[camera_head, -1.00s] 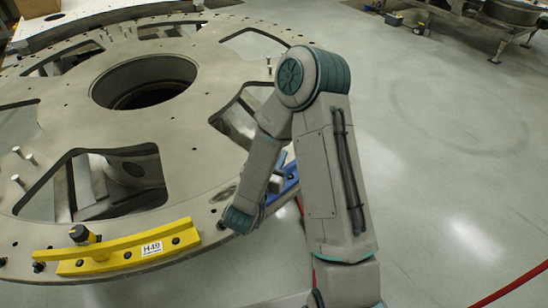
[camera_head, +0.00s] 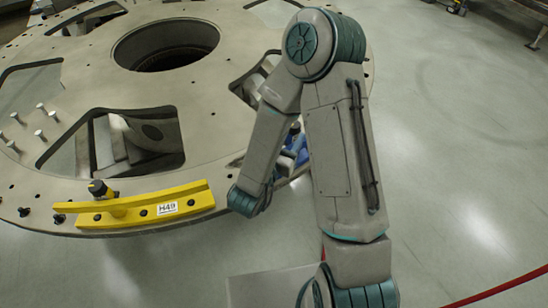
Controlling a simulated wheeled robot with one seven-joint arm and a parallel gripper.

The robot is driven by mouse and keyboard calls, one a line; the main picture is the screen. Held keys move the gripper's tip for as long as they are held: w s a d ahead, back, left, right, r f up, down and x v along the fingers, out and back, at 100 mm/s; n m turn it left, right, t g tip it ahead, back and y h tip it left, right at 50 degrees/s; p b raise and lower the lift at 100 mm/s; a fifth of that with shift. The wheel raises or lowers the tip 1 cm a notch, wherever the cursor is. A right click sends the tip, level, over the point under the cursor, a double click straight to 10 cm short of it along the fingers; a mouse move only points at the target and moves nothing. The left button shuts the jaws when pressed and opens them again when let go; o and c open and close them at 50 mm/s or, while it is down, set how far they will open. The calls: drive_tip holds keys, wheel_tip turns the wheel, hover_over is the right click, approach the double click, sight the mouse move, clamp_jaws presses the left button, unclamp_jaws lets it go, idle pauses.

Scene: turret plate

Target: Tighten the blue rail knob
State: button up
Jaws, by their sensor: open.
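The blue rail (camera_head: 285,162) sits at the right edge of the turret plate, largely hidden behind my forearm. A small dark shape (camera_head: 295,128) at its upper end may be its knob; it is too small and covered to tell. My arm reaches up, bends at the elbow and comes down in front of the blue rail, with its wrist near the plate's front edge. My gripper's fingers do not show.
The large round turret plate (camera_head: 215,120) has wide cutouts and a central hole. A yellow rail (camera_head: 135,207) marked H49, with a black knob (camera_head: 98,188), lies at its front edge. Several pins (camera_head: 40,134) stand at left.

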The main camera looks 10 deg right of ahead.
drive_tip(key=p+v, duration=0.5)
drive_tip(key=v, duration=0.4)
drive_tip(key=shift+w, duration=0.1)
idle(0.6)
